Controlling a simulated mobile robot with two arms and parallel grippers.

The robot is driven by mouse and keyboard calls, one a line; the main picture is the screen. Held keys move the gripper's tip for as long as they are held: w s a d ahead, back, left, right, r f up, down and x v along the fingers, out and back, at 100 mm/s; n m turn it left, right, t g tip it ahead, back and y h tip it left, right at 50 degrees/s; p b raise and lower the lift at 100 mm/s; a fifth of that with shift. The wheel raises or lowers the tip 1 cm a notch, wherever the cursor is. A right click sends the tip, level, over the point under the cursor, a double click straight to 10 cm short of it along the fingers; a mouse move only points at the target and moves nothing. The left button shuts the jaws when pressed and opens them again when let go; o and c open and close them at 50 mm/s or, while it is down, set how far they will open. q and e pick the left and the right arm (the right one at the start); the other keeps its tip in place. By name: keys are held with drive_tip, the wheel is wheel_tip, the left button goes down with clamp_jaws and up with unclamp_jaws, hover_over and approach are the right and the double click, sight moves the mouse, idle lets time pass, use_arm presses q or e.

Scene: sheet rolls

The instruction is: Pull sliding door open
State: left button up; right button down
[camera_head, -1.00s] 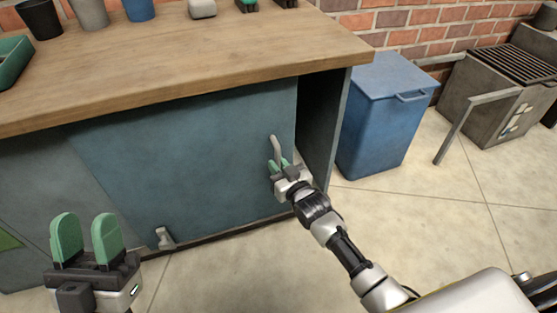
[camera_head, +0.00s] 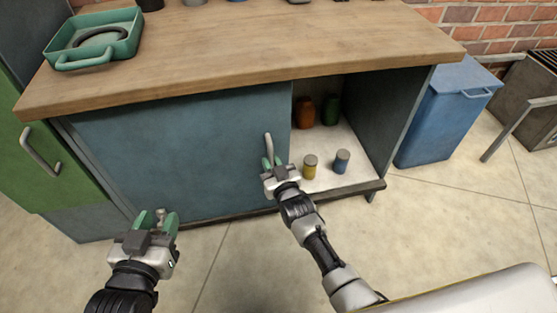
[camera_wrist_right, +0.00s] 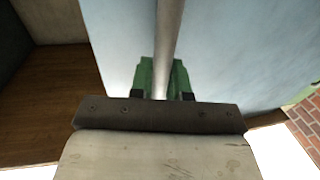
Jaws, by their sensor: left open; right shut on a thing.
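The blue sliding door (camera_head: 185,155) covers the left and middle of the cabinet front. The cabinet's right part stands open. My right gripper (camera_head: 270,165) is shut on the door's grey bar handle (camera_head: 268,146), near the door's right edge. In the right wrist view the handle (camera_wrist_right: 169,45) runs between the green fingers (camera_wrist_right: 163,76), with the blue door (camera_wrist_right: 225,50) behind. My left gripper (camera_head: 158,222) is open and empty, low in front of the door's left part. A small grey handle piece partly shows behind its fingers.
In the open part are an orange jar (camera_head: 305,112), a green jar (camera_head: 330,110), a yellow can (camera_head: 310,167) and a blue can (camera_head: 342,161). A teal tray (camera_head: 127,48) sits on the wooden counter (camera_head: 250,50). A blue bin (camera_head: 445,112) stands right; a green door (camera_head: 40,160) with a handle is left.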

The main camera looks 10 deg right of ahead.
use_arm(q)
drive_tip(key=shift+a+f, duration=0.15)
drive_tip(key=shift+a, duration=0.05)
use_arm(e)
drive_tip(key=shift+a, duration=0.3)
drive_tip(key=c, duration=1.1)
unclamp_jaws()
drive_tip(key=shift+s+d, duration=0.1)
drive_tip(key=shift+s, duration=0.05)
use_arm(q)
drive_tip(key=s+a+f+g+y+p, duration=0.2)
drive_tip(key=s+a+f+g+p, duration=0.1)
drive_tip(key=s+f+g, duration=0.4)
drive_tip(key=shift+s+a+g+y, duration=0.25)
drive_tip(key=shift+s+g+y, duration=0.25)
drive_tip(key=shift+g, duration=0.4)
use_arm(e)
drive_tip(key=v, duration=1)
drive_tip(key=shift+s, duration=0.25)
use_arm(q)
drive_tip(key=shift+s, duration=0.1)
